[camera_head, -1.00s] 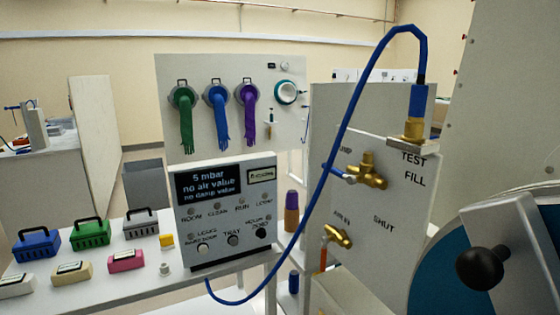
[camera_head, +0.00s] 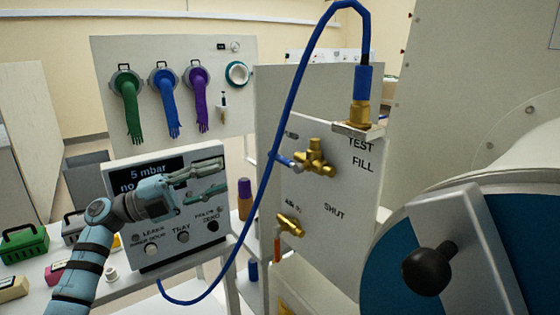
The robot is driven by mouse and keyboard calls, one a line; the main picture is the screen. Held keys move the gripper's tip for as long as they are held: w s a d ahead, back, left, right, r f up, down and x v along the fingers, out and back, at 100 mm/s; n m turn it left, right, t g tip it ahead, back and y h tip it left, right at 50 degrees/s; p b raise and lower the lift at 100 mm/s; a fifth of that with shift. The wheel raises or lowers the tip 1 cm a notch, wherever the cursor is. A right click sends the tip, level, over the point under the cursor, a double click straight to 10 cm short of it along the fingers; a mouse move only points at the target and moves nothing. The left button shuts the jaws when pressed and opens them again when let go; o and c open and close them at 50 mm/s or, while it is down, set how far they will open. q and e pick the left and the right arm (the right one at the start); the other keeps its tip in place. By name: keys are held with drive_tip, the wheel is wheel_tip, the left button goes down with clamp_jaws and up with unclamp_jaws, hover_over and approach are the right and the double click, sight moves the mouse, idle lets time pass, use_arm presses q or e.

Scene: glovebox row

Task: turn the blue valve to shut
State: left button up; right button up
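The blue valve is a brass valve body (camera_head: 316,158) on the upright white panel right of centre, with a blue lever (camera_head: 286,161) that points left, its end passing close to the blue hose in the picture. The labels TEST and FILL are to its upper right, SHUT to its lower right; a label at its upper left is partly hidden. My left gripper (camera_head: 222,177) is in front of the grey control box, left of the valve and apart from it. Its fingers look spread, with nothing between them. My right gripper is not in view.
A blue hose (camera_head: 283,120) arches from a brass fitting (camera_head: 359,115) down across the panel's left side. A second brass valve (camera_head: 290,225) with an orange lever sits below. A large blue disc with a black knob (camera_head: 430,270) fills the lower right. The control box (camera_head: 150,255) stands left.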

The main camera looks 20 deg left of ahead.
sight(275, 159)
use_arm(q)
drive_tip(key=shift+m+g, duration=0.7)
drive_tip(key=shift+m, duration=0.1)
drive_tip(key=x, duration=0.5)
drive_tip(key=r+p+x, duration=0.1)
drive_tip(key=x, duration=0.3)
drive_tip(key=s+p+x, duration=0.1)
drive_tip(key=x, duration=0.4)
drive_tip(key=shift+d+r, duration=0.3)
drive_tip(key=shift+d, duration=0.1)
drive_tip(key=shift+f, duration=0.1)
clamp_jaws()
